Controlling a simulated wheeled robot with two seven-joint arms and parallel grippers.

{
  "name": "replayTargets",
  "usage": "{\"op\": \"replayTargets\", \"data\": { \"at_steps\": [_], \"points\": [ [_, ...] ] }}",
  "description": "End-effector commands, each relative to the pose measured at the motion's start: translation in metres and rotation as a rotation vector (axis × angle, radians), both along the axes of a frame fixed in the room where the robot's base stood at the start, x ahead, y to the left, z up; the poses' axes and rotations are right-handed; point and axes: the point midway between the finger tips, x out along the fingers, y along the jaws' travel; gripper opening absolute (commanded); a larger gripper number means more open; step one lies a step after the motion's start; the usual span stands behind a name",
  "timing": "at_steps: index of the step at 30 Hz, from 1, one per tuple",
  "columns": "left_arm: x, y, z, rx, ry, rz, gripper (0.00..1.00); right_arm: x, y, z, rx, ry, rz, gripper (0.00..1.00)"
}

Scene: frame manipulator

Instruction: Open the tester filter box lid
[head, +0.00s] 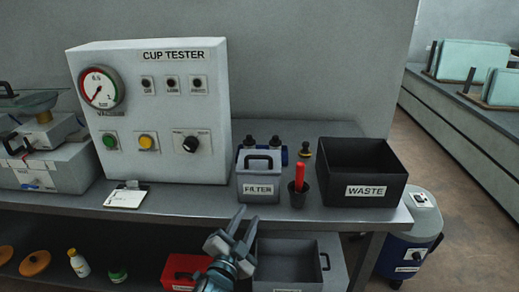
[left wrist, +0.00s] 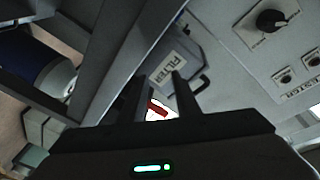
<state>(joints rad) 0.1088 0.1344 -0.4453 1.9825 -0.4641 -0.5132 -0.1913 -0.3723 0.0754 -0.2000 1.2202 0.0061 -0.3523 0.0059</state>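The filter box (head: 262,187) is a small light-grey box labelled FILTER, standing on the bench just right of the cup tester. Its lid (head: 257,171) looks shut and has a dark handle (head: 258,159) on top. In the left wrist view the filter box (left wrist: 188,66) shows ahead of the fingers, with its handle to the right. My left gripper (head: 248,214) is below and in front of the box, near the bench's front edge, apart from it. Its two fingers stand apart in the left wrist view (left wrist: 162,83), with nothing held between them. My right gripper is not in view.
The cup tester (head: 180,90) stands left of the box. A dark cup (head: 299,195) with a red-handled tool and a black WASTE bin (head: 363,190) stand to the right. Dark knobs stand behind the box. A red bin (head: 186,270) and a grey bin (head: 288,262) sit below.

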Motion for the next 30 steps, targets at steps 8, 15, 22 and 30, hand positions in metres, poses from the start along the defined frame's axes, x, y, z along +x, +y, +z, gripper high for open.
{"op": "replayTargets", "data": {
  "at_steps": [8, 15, 22, 30],
  "points": [
    [0.013, -0.020, 0.032, 0.053, -0.112, -0.048, 0.29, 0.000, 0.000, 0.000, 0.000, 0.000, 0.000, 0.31],
    [0.027, -0.055, 0.086, 0.148, -0.303, -0.130, 0.29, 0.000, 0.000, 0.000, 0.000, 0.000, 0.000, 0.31],
    [0.030, -0.121, 0.167, 0.331, -0.634, -0.279, 0.29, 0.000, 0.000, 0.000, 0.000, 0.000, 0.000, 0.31],
    [-0.001, -0.214, 0.238, 0.664, -1.111, -0.525, 0.29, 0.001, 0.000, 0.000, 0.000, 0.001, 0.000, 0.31]
  ]
}}
